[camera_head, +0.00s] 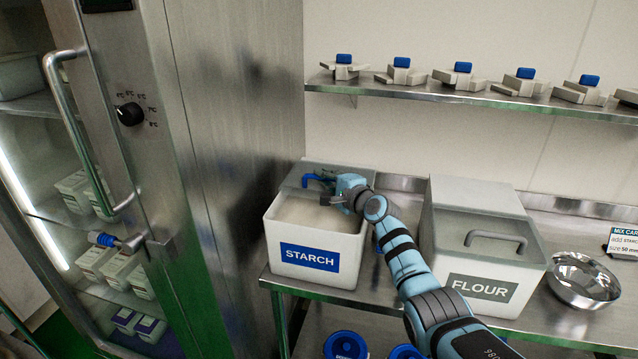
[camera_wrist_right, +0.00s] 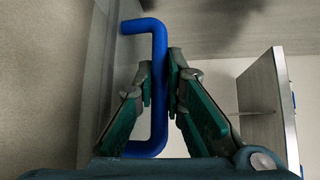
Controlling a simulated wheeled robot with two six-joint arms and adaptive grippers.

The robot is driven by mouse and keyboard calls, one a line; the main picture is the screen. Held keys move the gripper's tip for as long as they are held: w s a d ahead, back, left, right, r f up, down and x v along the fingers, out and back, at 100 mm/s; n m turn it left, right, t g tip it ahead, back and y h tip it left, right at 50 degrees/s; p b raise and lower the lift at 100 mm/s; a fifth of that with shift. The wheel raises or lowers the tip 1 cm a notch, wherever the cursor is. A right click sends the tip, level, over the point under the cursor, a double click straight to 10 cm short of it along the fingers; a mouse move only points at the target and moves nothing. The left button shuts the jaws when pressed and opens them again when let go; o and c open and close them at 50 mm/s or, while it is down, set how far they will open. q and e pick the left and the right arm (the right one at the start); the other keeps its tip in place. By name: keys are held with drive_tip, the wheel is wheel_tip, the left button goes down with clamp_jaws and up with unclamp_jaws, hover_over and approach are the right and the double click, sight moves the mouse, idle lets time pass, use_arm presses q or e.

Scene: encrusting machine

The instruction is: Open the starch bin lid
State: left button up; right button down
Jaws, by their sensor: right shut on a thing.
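The starch bin (camera_head: 282,262) is a white box with a blue STARCH label, standing on the steel table. Its lid (camera_head: 302,174) is raised at the back, and pale starch (camera_head: 305,213) shows inside. The blue lid handle (camera_head: 311,179) is at the tip of my right gripper (camera_head: 332,185). In the right wrist view the blue handle (camera_wrist_right: 158,40) passes between the two fingers of my right gripper (camera_wrist_right: 165,85), which are shut on it. My left gripper is in neither view.
The flour bin (camera_head: 467,235), its lid closed, stands to the right of my right arm. A metal bowl (camera_head: 583,280) and a card (camera_head: 625,242) are farther right. A steel cabinet (camera_head: 235,130) stands close on the left. A shelf (camera_head: 450,92) with several blue-knobbed parts hangs above.

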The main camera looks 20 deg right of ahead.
drive_tip(key=c, duration=1.9)
unclamp_jaws()
drive_tip(key=shift+w+d+f, duration=0.15)
drive_tip(key=shift+s, duration=0.25)
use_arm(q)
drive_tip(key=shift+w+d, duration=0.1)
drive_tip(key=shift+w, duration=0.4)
use_arm(e)
drive_tip(key=v, duration=1.1)
drive_tip(key=shift+s, duration=0.35)
